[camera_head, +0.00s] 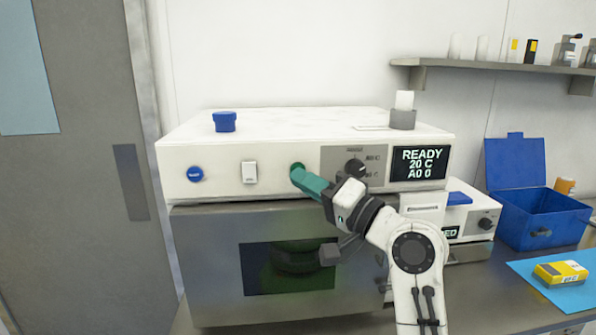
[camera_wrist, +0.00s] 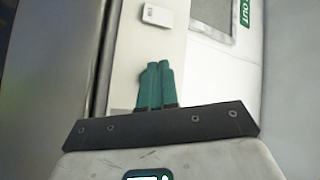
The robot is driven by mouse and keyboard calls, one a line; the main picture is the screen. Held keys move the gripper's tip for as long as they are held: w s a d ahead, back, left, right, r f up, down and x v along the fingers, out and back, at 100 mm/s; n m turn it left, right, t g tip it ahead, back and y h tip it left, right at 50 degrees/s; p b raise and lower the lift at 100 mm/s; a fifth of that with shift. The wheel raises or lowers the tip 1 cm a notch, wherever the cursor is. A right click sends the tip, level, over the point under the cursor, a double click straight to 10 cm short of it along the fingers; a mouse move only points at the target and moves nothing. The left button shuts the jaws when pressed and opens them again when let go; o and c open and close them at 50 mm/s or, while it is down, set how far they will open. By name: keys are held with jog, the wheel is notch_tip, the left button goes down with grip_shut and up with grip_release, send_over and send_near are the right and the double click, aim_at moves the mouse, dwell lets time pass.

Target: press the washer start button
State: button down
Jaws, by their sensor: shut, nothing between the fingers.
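The washer (camera_head: 230,187) is a wide white unit with a grey door and dark window below its front panel. A green round button (camera_head: 298,167) sits on that panel, partly hidden behind my fingertips. My gripper (camera_head: 299,175) has teal fingers shut together with nothing between them. Its tips are at the green button in the head view; I cannot tell whether they touch it. In the wrist view my gripper (camera_wrist: 157,70) points at the white panel, and the button is hidden. The display (camera_head: 420,163) reads READY, 20 C, A0 0.
Left of the green button are a white rocker switch (camera_head: 249,172) and a blue round button (camera_head: 195,174). A dark knob (camera_head: 355,167) is to the right. A blue cap (camera_head: 225,121) and grey cup (camera_head: 403,119) stand on top. A blue box (camera_head: 540,215) stands at right.

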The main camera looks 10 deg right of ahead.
jog(key=shift+w, duration=0.4)
jog(key=shift+w, duration=0.35)
dwell(0.6)
jog(key=shift+s, duration=0.8)
jog(key=shift+s+p, duration=0.8)
jog(key=shift+s, duration=1.7)
